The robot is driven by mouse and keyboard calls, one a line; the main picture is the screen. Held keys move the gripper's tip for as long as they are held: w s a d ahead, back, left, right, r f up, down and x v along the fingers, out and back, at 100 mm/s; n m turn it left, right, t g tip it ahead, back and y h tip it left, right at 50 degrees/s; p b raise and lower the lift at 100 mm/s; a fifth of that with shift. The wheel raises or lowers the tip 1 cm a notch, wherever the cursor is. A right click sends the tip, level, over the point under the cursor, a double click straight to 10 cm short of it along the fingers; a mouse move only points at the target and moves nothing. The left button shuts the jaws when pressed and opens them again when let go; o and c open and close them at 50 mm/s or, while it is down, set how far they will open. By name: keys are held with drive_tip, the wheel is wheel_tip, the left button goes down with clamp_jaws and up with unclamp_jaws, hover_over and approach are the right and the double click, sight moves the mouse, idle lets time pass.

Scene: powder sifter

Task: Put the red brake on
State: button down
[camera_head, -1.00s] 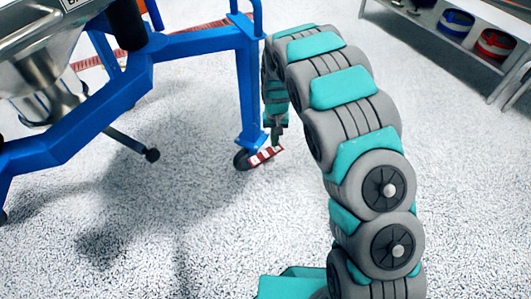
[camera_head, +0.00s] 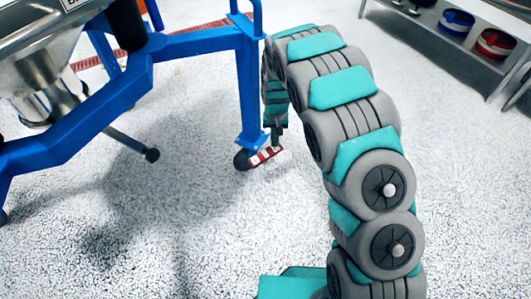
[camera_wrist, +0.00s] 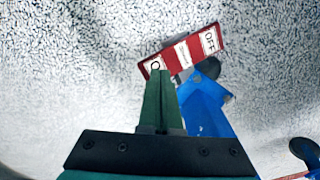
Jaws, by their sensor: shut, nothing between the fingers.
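The red brake (camera_head: 264,156) is a red and white pedal on the caster at the foot of the blue frame leg (camera_head: 250,100). In the wrist view the brake (camera_wrist: 183,52) shows white labels; "OFF" reads at its right end, and the label at its left end is partly covered. My gripper (camera_head: 278,143) is just above the pedal. In the wrist view my gripper (camera_wrist: 158,75) is shut and empty, its green fingertips overlapping the pedal's left end. I cannot tell whether they touch it. The dark caster wheel (camera_head: 241,160) sits beside the pedal.
The blue frame (camera_head: 190,45) carries a steel sifter body (camera_head: 45,95) at the left. A black-knobbed lever (camera_head: 150,154) sticks out below it. A shelf (camera_head: 440,40) with blue and red containers stands at the upper right. The floor (camera_head: 220,235) in front is clear.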

drive_tip(key=shift+f, duration=1.3)
idle(0.6)
drive_tip(key=shift+r, duration=0.1)
drive_tip(key=shift+r+p, duration=0.55)
drive_tip(key=shift+r, duration=2.9)
